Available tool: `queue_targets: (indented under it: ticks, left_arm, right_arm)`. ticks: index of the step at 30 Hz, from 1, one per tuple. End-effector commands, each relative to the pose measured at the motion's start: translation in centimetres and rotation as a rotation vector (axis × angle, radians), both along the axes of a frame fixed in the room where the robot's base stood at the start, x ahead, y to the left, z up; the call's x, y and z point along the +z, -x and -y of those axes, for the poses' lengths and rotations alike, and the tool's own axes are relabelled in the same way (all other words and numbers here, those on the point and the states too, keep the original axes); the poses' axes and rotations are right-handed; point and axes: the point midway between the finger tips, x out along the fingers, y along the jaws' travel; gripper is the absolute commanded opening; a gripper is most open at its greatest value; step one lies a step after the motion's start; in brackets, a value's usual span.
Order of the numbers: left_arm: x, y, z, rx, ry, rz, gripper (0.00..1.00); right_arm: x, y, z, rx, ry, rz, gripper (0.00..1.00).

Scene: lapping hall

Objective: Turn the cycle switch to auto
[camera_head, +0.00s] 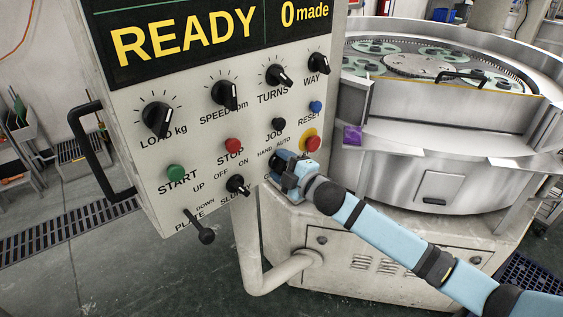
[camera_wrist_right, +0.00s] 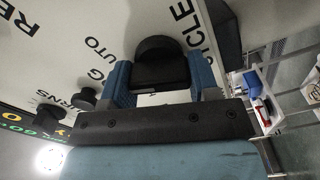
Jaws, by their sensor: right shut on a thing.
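The control panel (camera_head: 205,130) fills the left and middle of the head view, with the words HAND and AUTO near its lower right. My right gripper (camera_head: 281,163) is at the panel just below these words and covers the cycle switch there. In the right wrist view, the switch's black knob (camera_wrist_right: 160,58) sits between the two blue fingers of my right gripper (camera_wrist_right: 158,82). The gripper is shut on it. The word CYCLE is partly visible beside the knob. Which way the knob points cannot be told. My left gripper is not in view.
A red button on a yellow collar (camera_head: 312,140) is close above my right gripper. The black JOG button (camera_head: 279,124) and slurry knob (camera_head: 238,186) are also near. The steel lapping machine (camera_head: 420,175) stands behind at right. A handle (camera_head: 92,150) sticks out at left.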

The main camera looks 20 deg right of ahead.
Motion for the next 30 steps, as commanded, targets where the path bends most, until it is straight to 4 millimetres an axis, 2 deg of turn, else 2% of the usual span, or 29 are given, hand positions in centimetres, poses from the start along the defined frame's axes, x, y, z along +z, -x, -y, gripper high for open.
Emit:
queue_targets:
  ticks: [12, 27, 28, 30]
  left_arm:
    - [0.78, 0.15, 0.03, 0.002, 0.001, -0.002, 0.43]
    - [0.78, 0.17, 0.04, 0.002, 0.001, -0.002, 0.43]
    - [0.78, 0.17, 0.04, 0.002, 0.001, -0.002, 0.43]
    - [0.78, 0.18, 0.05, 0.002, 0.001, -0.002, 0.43]
  right_arm:
    - [0.07, -0.02, 0.02, -0.001, -0.148, -0.071, 0.32]
    - [0.04, -0.02, 0.01, 0.0, -0.165, -0.079, 0.32]
    - [0.04, -0.01, 0.0, 0.0, -0.165, -0.079, 0.6]
    - [0.04, -0.01, 0.0, 0.0, -0.165, -0.079, 0.76]
